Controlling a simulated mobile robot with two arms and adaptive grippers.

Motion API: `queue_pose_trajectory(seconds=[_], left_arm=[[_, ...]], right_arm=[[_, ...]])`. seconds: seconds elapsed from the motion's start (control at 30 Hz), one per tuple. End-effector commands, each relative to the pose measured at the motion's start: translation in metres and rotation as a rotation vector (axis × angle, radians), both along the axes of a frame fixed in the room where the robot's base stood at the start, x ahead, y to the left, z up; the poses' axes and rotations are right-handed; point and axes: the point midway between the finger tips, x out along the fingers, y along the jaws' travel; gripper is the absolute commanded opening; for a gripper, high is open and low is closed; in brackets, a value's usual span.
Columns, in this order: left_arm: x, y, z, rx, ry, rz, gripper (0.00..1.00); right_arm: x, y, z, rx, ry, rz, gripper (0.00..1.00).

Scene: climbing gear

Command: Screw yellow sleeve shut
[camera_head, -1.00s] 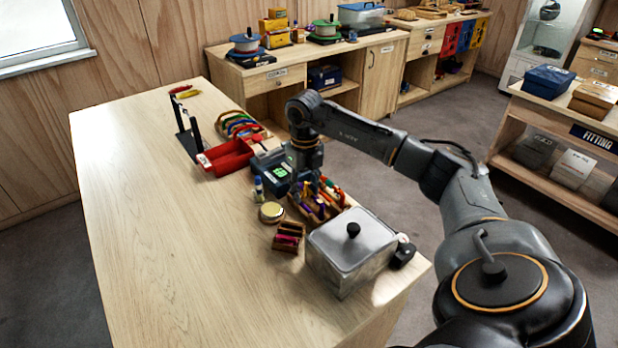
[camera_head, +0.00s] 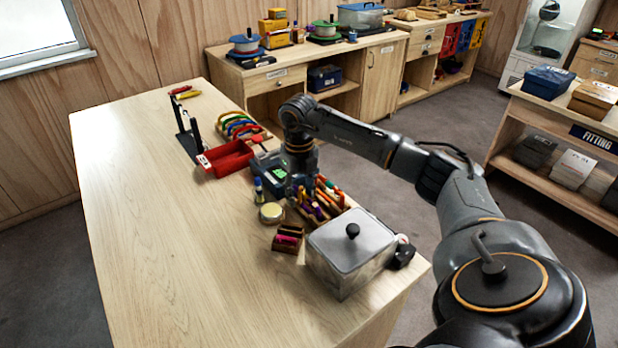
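I cannot make out a yellow sleeve for certain. A yellow piece (camera_head: 188,95) lies beside a red piece (camera_head: 180,89) at the far left end of the table. A wooden rack (camera_head: 336,210) holds several upright purple, orange and red pieces near the table's right edge. My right gripper (camera_head: 302,193) points down at the rack's left side, between it and a blue-grey device with a green screen (camera_head: 270,168). Its fingertips are small, dark and partly lost among the pieces, so I cannot see whether they hold anything. My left gripper is not in view.
A lidded metal box (camera_head: 350,255), a small brown box (camera_head: 287,238), a round yellow-topped tin (camera_head: 271,212) and a small bottle (camera_head: 259,189) stand nearby. Beyond are a red tray (camera_head: 227,160), coloured curved pieces (camera_head: 238,125) and a black stand (camera_head: 186,140). The table's left side is clear.

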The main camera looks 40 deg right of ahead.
Motion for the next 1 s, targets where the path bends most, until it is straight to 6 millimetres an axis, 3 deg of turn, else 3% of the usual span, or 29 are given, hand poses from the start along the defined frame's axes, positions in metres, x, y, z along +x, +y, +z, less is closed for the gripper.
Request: queue_pose_trajectory(seconds=[0.7, 1.0], left_arm=[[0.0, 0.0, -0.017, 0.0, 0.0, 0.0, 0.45], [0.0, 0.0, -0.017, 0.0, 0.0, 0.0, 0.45]], right_arm=[[0.0, 0.001, -0.027, 0.001, 0.002, 0.001, 0.41], [0.0, 0.0, -0.027, 0.001, 0.001, 0.001, 0.41]])
